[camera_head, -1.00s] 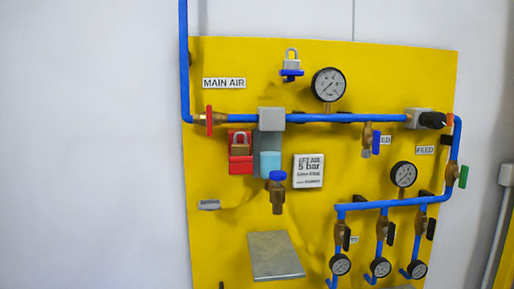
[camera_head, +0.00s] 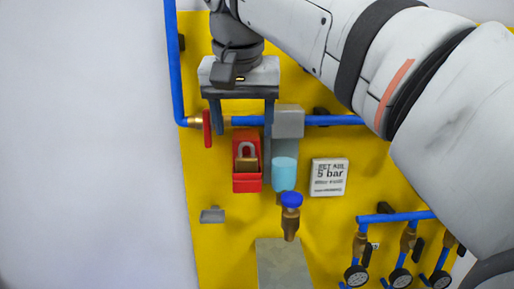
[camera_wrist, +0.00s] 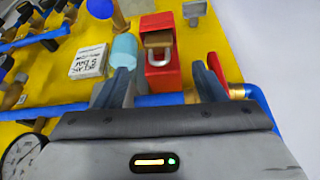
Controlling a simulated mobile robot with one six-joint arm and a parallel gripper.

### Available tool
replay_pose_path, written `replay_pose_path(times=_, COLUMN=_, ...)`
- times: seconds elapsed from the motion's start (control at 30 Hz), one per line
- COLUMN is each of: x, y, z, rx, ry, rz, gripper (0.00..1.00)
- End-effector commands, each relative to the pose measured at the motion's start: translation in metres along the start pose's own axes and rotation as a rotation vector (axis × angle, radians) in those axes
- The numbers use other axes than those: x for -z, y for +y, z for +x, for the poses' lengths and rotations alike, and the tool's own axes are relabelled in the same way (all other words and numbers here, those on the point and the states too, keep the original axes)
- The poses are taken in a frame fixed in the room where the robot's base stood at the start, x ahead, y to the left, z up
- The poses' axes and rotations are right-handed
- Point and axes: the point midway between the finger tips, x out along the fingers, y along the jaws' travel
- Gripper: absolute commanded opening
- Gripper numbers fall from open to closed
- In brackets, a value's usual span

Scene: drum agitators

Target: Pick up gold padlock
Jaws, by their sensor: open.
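The gold padlock (camera_head: 246,157) has a brass body and a grey shackle. It sits upright in a red holder (camera_head: 247,181) on the yellow panel. In the wrist view the padlock (camera_wrist: 158,41) appears upside down, in the red holder (camera_wrist: 160,77) beyond the fingers. My gripper (camera_head: 242,128) is open and empty, with its fingers pointing down above the holder, one to each side of it in the picture. In the wrist view my gripper (camera_wrist: 165,75) has its blue-grey fingers wide apart. The padlock appears apart from both fingers.
A red valve handle (camera_head: 207,128) is close to the left finger. A grey block with a light blue bowl (camera_head: 285,171) is just right of the holder. A blue pipe (camera_head: 335,120) runs across the panel. A white sign (camera_head: 329,177) is further right.

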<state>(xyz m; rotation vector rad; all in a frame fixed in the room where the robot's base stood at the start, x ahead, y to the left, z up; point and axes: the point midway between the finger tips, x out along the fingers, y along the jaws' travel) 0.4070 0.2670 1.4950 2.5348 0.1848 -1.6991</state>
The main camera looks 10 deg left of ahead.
Motion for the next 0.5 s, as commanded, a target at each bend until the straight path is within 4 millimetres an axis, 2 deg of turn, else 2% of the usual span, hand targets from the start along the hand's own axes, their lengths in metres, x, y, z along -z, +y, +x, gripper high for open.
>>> replay_pose_path(times=0.17, x=0.001, y=-0.003, z=0.011, rx=0.001, ry=0.001, rz=0.002, gripper=0.64)
replay_pose_path(times=0.37, x=0.002, y=-0.001, z=0.033, rx=0.000, ry=0.000, rz=0.003, gripper=0.64)
replay_pose_path(times=0.5, x=0.004, y=0.003, z=0.054, rx=0.000, ry=-0.001, rz=0.003, gripper=0.64)
